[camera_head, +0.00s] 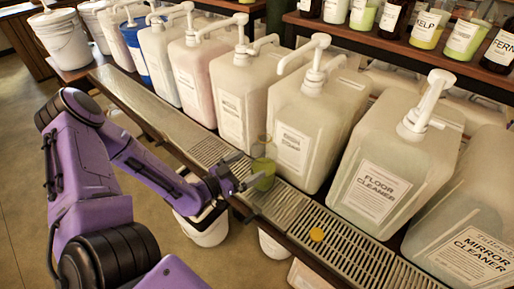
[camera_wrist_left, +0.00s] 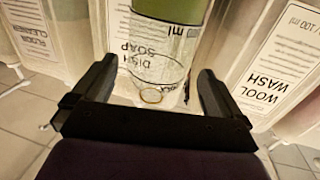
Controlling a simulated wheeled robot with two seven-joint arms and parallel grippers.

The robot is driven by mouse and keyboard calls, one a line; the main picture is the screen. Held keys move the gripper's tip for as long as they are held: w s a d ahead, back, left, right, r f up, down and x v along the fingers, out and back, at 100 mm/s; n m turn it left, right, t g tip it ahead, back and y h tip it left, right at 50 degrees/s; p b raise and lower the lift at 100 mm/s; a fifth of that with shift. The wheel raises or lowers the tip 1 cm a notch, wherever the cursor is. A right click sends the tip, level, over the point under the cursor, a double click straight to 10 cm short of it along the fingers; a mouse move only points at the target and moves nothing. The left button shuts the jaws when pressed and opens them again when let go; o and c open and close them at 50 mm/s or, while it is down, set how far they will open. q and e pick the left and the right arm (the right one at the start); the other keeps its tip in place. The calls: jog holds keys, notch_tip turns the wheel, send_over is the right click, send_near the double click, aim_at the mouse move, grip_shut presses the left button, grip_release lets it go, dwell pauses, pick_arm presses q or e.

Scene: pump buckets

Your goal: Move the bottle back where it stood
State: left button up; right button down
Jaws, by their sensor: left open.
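A small clear bottle (camera_head: 263,174) with green content stands on the metal drip tray in front of the dish soap jug (camera_head: 292,145). In the left wrist view the bottle (camera_wrist_left: 160,50) appears upside down, with its green part at the top of the picture. My left gripper (camera_head: 246,178) is open at the bottle, its fingers on either side of it in the wrist view. The bottle's lower end is partly hard to make out in the head view. My right gripper is not in view.
A yellow cap (camera_head: 317,235) lies on the slotted drip tray (camera_head: 345,252). Large pump jugs, including floor cleaner (camera_head: 375,190) and mirror cleaner (camera_head: 475,255), line the back. Smaller labelled bottles (camera_head: 428,28) stand on a shelf above. A white bucket (camera_head: 205,229) is below the tray.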

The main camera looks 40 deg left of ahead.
aim_at(264, 156)
pick_arm(q)
jog(key=b+x, duration=0.1)
jog(key=x, duration=0.6)
jog(key=shift+f, duration=0.1)
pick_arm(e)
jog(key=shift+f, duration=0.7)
